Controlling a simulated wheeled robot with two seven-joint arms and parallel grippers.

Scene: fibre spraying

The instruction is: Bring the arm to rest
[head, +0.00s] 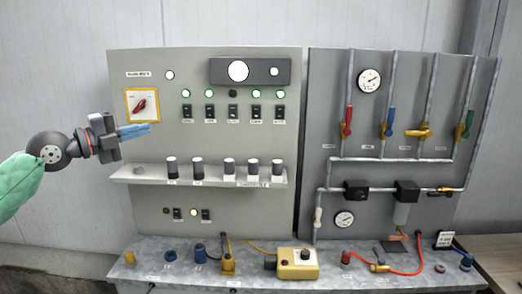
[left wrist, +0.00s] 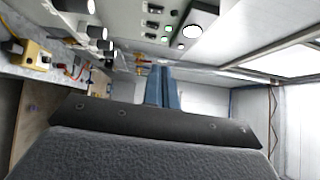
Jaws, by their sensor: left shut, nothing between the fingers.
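My left gripper (head: 136,131) is at the left of the head view, in front of the left part of the grey control panel (head: 220,70). Its blue fingers are shut together with nothing between them and point right. They are a little below the yellow-framed red rotary switch (head: 142,104) and above the shelf with the dark-and-white knobs. In the left wrist view the blue fingers (left wrist: 162,88) also show closed and empty. My left arm, in a green sleeve, comes in from the left edge. My right gripper is in neither view.
A shelf (head: 130,173) sticks out from the panel below the gripper. The right panel (head: 430,90) carries pipes, coloured valves and gauges. A bench (head: 180,285) below holds a yellow box (head: 298,263), hoses and fittings. The wall area at the left is clear.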

